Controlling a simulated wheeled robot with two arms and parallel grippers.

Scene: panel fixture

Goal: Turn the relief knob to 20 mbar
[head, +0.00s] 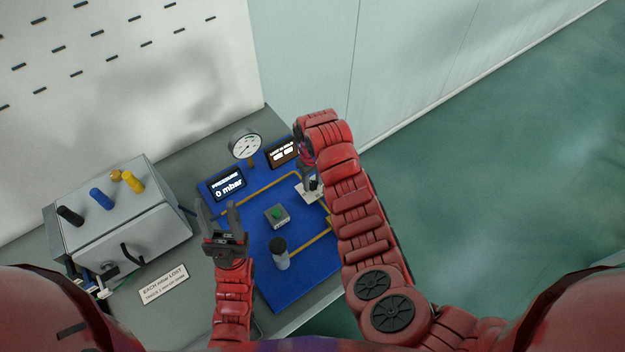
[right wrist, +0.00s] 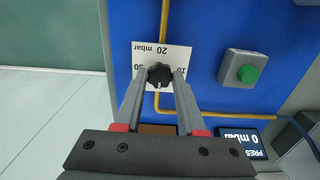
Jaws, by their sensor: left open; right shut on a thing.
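The relief knob (right wrist: 160,75) is black and sits on a white scale plate (right wrist: 147,50) marked 20 mbar, 30 and 10. A small pale mark seems to show on the knob's side away from the 20 mbar label. My right gripper (right wrist: 160,80) has its fingers on both sides of the knob and is shut on it. In the head view my right gripper (head: 311,178) partly hides the knob and plate. My left gripper (head: 218,212) is open and empty over the panel's left edge. The pressure display (head: 228,184) reads 0 mbar.
The blue panel (head: 290,290) carries a green button (head: 278,212), a black-topped grey cylinder (head: 281,260), a gauge (head: 246,144) and a second display (head: 283,152). A grey box (head: 130,225) with coloured knobs stands left, near a sign (head: 164,284).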

